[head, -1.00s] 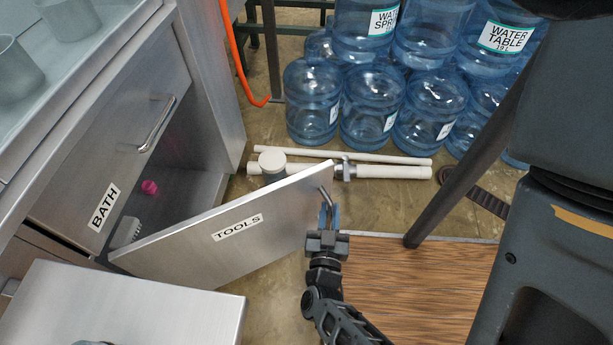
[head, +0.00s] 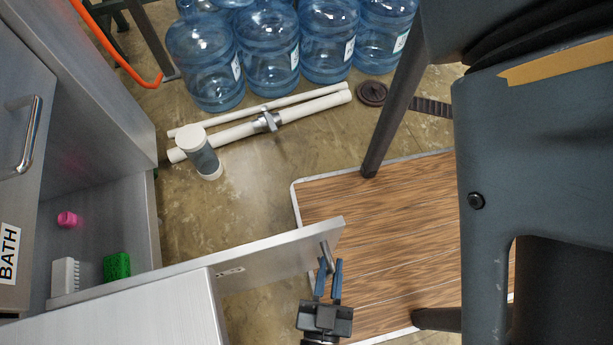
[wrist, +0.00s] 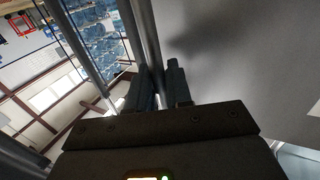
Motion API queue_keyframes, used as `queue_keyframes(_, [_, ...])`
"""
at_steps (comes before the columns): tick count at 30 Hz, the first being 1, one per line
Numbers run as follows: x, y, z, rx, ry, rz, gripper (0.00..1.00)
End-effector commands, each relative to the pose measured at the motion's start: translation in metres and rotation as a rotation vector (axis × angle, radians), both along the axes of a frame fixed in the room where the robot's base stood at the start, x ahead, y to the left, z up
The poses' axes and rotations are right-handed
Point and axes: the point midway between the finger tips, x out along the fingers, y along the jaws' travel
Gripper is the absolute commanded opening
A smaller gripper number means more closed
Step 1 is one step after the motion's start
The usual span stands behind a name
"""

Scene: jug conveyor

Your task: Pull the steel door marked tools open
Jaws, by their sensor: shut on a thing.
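The steel tools door (head: 280,258) stands swung wide open from the cabinet in the head view. I see it mostly along its top edge, and its label is almost hidden by the steep angle. Its bar handle (head: 326,251) is near the free end. My gripper (head: 330,265) is shut on this handle, with one blue finger on each side of it. In the wrist view, my gripper (wrist: 160,78) is at the handle bar, and the grey door face (wrist: 235,55) fills the right side.
Inside the open compartment are a pink item (head: 67,219), a white brush (head: 65,276) and a green brush (head: 117,266). A chair (head: 535,150) stands at right on a wood-patterned mat (head: 390,215).

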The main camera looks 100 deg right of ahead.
Motion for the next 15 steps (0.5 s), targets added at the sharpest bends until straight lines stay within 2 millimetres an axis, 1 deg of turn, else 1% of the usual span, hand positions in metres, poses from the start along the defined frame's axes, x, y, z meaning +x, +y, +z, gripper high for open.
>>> queue_keyframes(3, [0.0001, 0.0037, -0.0008, 0.002, -0.001, 0.005, 0.0])
queue_keyframes(13, [0.0, 0.0041, -0.0009, 0.003, 0.0, 0.006, 0.0])
queue_keyframes(14, [0.0, 0.0041, -0.001, 0.004, -0.001, 0.006, 0.21])
queue_keyframes(15, [0.0, 0.0041, -0.001, 0.004, -0.001, 0.006, 0.25])
